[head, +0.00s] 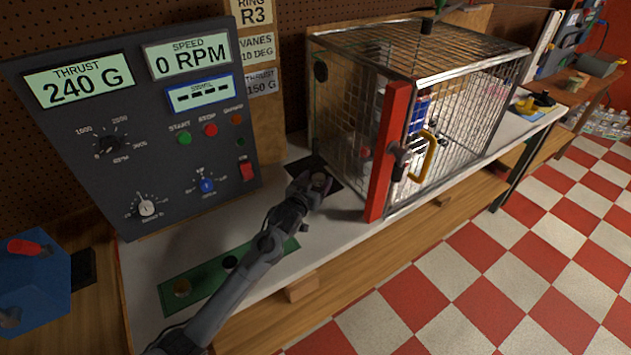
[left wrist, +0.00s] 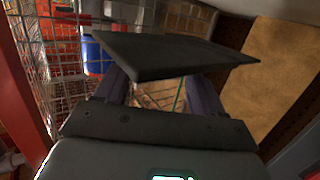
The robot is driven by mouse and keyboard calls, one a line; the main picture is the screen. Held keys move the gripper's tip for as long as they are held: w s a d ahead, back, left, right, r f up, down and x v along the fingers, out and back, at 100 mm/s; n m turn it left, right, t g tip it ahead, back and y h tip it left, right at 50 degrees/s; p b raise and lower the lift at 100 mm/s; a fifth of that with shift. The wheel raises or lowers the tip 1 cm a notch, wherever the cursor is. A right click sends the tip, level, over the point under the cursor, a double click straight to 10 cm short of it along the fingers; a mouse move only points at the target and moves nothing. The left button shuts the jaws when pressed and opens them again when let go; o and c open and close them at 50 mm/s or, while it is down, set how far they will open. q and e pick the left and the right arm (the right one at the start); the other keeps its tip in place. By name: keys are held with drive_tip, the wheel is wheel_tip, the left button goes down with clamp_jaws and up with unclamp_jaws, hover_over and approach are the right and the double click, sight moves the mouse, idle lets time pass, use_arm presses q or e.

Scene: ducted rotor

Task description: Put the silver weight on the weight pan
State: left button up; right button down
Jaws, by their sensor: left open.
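A small round greyish thing (head: 320,181), apparently the silver weight, shows at the fingertips of my left gripper (head: 314,184), at the dark square plate beside the cage. This plate (head: 331,187) looks like the weight pan. My left gripper is open, with a finger at each side of the round thing; I cannot tell whether they touch it. In the left wrist view a dark flat plate (left wrist: 175,57) crosses in front of the two fingers and hides their tips. The weight cannot be made out there. My right gripper is not in view.
A wire cage (head: 440,100) with a red post (head: 388,150) and yellow handle (head: 424,157) stands right of my gripper. A control panel (head: 130,130) reads 240 G and 0 RPM. White bench lies bare between.

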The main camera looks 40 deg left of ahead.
use_arm(q)
drive_tip(key=shift+r, duration=0.1)
drive_tip(key=shift+s+d+r, duration=0.15)
drive_tip(key=shift+s+d, duration=0.05)
drive_tip(key=shift+s, duration=0.35)
drive_tip(key=p+v, duration=0.1)
drive_tip(key=v, duration=1)
drive_tip(key=shift+p, duration=0.35)
